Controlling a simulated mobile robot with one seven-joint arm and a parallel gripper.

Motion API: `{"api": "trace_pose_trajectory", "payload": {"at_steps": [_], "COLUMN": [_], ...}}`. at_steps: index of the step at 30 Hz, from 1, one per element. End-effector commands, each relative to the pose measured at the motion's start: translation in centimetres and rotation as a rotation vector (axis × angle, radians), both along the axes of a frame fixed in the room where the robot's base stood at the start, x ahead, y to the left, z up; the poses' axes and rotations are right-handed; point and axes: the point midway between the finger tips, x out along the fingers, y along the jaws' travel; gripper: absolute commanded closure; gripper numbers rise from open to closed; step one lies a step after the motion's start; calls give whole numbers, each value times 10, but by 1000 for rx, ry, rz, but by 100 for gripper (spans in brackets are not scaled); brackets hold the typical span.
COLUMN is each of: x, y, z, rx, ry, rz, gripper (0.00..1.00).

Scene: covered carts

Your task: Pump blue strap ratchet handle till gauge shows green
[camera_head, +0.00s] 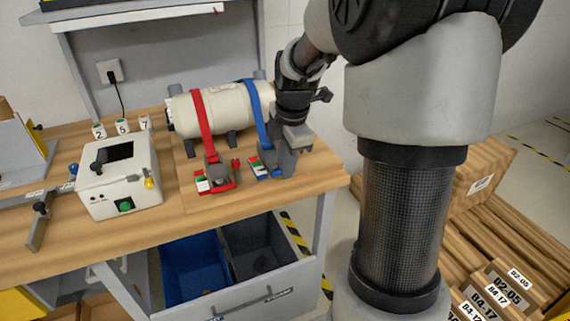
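A cream cylinder (229,107) lies on the wooden bench with a red strap (201,119) and a blue strap (258,114) over it. The red strap runs down to a red ratchet (218,176). My gripper (284,168) is down at the blue ratchet's right side. Its fingers overlap the handle area, and I cannot tell whether they grip it.
A white box (119,178) with a dark screen and green button stands left on the bench (190,216). Number tags 2, 5 and 7 stand behind it. Below is an open drawer with blue (193,268) and grey bins. Cardboard boxes (478,182) and pallets lie at right.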

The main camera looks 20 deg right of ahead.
Motion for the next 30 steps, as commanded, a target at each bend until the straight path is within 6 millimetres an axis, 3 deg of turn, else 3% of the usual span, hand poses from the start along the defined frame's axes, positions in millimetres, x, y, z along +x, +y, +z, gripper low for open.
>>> {"api": "trace_pose_trajectory", "payload": {"at_steps": [6, 10, 20, 30], "x": [0, 0, 1, 7], "y": [0, 0, 0, 0], "z": [0, 0, 3, 29], "rx": [0, 0, 0, 2], "ry": [0, 0, 8, 144], "rz": [0, 0, 0, 1], "gripper": [81, 100, 100, 100]}}
